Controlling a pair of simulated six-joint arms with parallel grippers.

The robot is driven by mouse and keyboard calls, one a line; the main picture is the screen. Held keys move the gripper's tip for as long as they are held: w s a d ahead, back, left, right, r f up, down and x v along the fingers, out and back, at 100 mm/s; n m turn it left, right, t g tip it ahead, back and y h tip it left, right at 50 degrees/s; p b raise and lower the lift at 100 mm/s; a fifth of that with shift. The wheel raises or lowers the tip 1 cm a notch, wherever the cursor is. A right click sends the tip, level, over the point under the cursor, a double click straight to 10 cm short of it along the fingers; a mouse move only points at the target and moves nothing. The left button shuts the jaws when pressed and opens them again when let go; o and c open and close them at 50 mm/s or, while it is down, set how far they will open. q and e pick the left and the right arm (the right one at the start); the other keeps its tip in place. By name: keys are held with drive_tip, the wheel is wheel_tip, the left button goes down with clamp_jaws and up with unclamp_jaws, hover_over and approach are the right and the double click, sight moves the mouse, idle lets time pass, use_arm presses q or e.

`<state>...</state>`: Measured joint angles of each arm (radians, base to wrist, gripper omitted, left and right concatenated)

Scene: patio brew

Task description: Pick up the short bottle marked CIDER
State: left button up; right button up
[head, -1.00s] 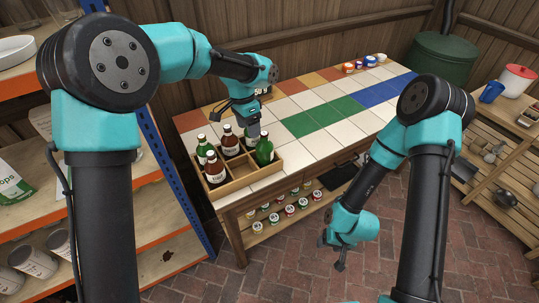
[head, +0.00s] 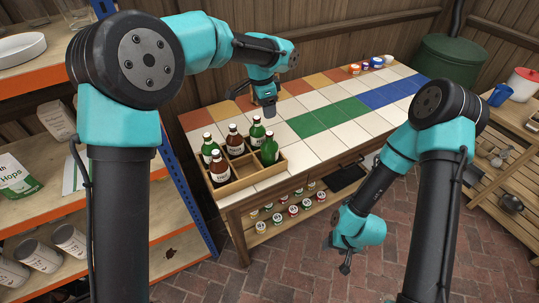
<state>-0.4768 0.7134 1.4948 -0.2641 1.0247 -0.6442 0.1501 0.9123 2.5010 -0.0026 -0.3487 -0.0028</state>
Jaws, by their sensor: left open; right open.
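A wooden crate (head: 245,182) with compartments stands at the near left corner of the tiled table. It holds brown bottles (head: 219,168) (head: 235,142) and green bottles (head: 209,150) (head: 257,132) (head: 269,150), all upright. Their labels are too small to read, so I cannot tell which is the short CIDER bottle. My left gripper (head: 269,110) is open and empty, pointing down above the table just behind the crate's right end, apart from the bottles. My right gripper (head: 345,264) is open and empty, hanging low over the brick floor in front of the table.
Several small jars (head: 293,210) stand on the table's lower shelf. Colourful tubs (head: 365,67) sit at the table's far end. Orange shelving (head: 100,74) stands at the left and a slatted bench (head: 505,150) at the right. The middle of the tabletop is clear.

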sight(269, 133)
use_arm(q)
drive_tip(key=f, duration=0.7)
drive_tip(key=shift+w+d+f, duration=0.15)
drive_tip(key=shift+d+f, duration=0.15)
drive_tip(key=shift+d, duration=0.1)
drive_tip(key=shift+f, duration=0.2)
drive_tip(key=f, duration=0.5)
drive_tip(key=shift+w+d, duration=0.1)
drive_tip(key=shift+w, duration=0.1)
drive_tip(key=shift+c, duration=0.4)
clamp_jaws()
drive_tip(key=shift+r, duration=0.1)
